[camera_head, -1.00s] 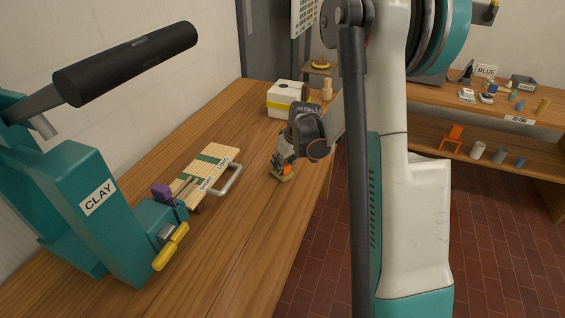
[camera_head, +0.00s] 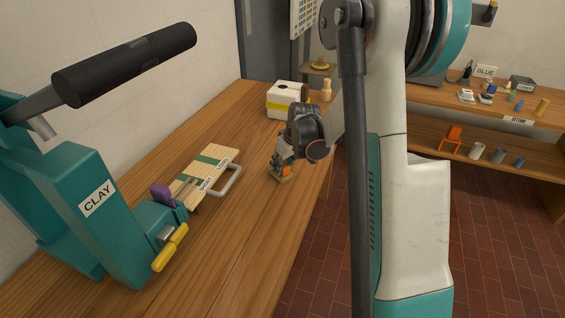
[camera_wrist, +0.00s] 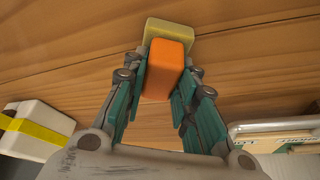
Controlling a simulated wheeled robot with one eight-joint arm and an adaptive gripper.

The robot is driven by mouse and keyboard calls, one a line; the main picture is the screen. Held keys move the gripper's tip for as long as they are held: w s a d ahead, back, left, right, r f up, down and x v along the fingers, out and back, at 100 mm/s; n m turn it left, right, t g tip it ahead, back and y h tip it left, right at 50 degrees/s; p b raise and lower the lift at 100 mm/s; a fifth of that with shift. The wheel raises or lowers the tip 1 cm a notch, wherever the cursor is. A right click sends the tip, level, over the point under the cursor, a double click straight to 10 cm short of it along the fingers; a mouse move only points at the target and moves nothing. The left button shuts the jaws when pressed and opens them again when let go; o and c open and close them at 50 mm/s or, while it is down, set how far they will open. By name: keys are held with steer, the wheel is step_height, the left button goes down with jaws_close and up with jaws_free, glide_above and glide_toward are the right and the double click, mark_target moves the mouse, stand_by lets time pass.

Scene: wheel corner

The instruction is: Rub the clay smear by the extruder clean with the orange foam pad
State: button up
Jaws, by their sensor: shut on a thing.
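The orange foam pad (camera_wrist: 168,68) is an orange block with a dull yellow layer (camera_wrist: 184,36) at its far end. My gripper (camera_wrist: 167,76) is shut on the orange block, one finger on each side. In the head view, my gripper (camera_head: 284,164) holds the pad (camera_head: 286,171) low over the right part of the wooden bench, with the yellow layer at or very near the surface. I cannot tell whether it touches. The teal extruder (camera_head: 100,240), labelled CLAY, stands at the left front. I cannot make out a clay smear in either view.
A slatted board (camera_head: 206,172) with a metal handle (camera_head: 230,183) lies between extruder and gripper. A white box with a yellow band (camera_head: 284,102) stands behind my gripper. Bare bench (camera_head: 235,240) lies in front. A second bench (camera_head: 460,135) with small items stands at right.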

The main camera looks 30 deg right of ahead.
steer(key=shift+s+a+f, duration=0.1)
steer(key=shift+s+a, duration=0.2)
steer(key=shift+w+d, duration=0.1)
steer(key=shift+w, duration=0.05)
steer(key=shift+w+d, duration=0.5)
steer(key=shift+d, duration=0.1)
steer(key=shift+s+a, duration=0.1)
steer(key=shift+s+a, duration=0.6)
stand_by(0.3)
steer(key=shift+w+d, duration=0.1)
steer(key=shift+w, duration=0.05)
steer(key=shift+w+d, duration=0.5)
steer(key=shift+d, duration=0.05)
